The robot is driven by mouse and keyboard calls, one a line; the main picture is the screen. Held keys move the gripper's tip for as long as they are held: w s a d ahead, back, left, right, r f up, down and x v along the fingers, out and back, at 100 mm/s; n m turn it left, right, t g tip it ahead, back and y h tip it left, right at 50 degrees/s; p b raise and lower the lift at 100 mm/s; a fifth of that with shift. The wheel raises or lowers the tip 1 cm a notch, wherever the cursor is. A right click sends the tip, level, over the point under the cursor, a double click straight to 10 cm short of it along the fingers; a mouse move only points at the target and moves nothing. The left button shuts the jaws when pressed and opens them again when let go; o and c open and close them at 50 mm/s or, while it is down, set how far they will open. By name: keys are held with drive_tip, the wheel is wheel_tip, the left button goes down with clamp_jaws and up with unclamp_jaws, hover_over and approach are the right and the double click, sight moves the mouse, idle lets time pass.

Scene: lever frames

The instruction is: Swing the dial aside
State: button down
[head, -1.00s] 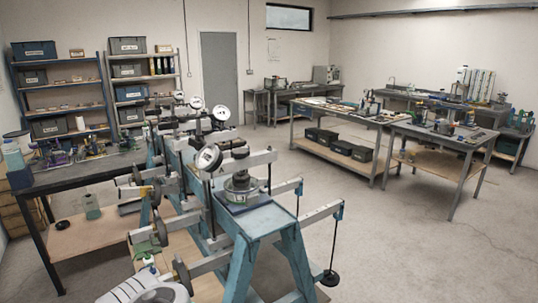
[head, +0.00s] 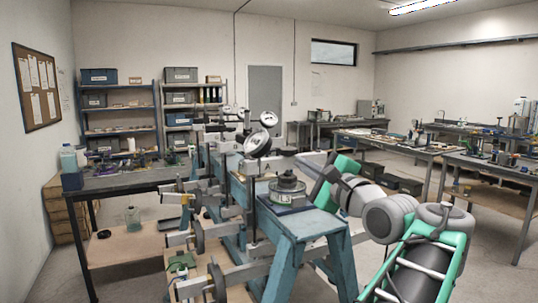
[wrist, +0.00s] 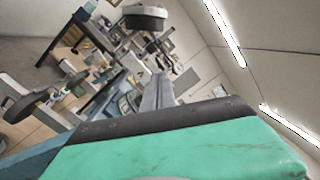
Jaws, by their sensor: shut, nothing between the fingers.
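The near dial (head: 257,143) is a round, pale-faced gauge with a dark rim, standing tilted on the first lever frame (head: 300,222) beside a beam lettered A. In the wrist view, a pale round part with a dark underside, which looks like this dial (wrist: 145,18), shows at the top. My gripper (head: 314,180) is to the right of the dial, apart from it and lower, beside the beam. It is shut and empty; its fingertips are hard to make out in the head view. Its green body with a dark edge (wrist: 165,122) fills the bottom of the wrist view.
A second dial (head: 268,118) stands just behind, with more lever frames beyond. A round weight (head: 288,188) sits on the near frame's top. Levers with dark wheels (head: 198,238) stick out left.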

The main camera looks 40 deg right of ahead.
drive_tip(key=w+r+p, duration=0.1)
drive_tip(key=w, duration=0.6)
drive_tip(key=w+a+r+p, duration=0.1)
drive_tip(key=w, duration=0.3)
drive_tip(key=shift+w+r+p, duration=0.1)
drive_tip(key=shift+r+p, duration=0.2)
drive_tip(key=shift+r, duration=0.05)
drive_tip(key=shift+a, duration=0.15)
drive_tip(key=shift+w+a, duration=0.2)
drive_tip(key=shift+a, duration=0.3)
drive_tip(key=shift+w+a, duration=0.15)
drive_tip(key=shift+a, duration=0.35)
drive_tip(key=shift+d, duration=0.1)
drive_tip(key=shift+r, duration=0.1)
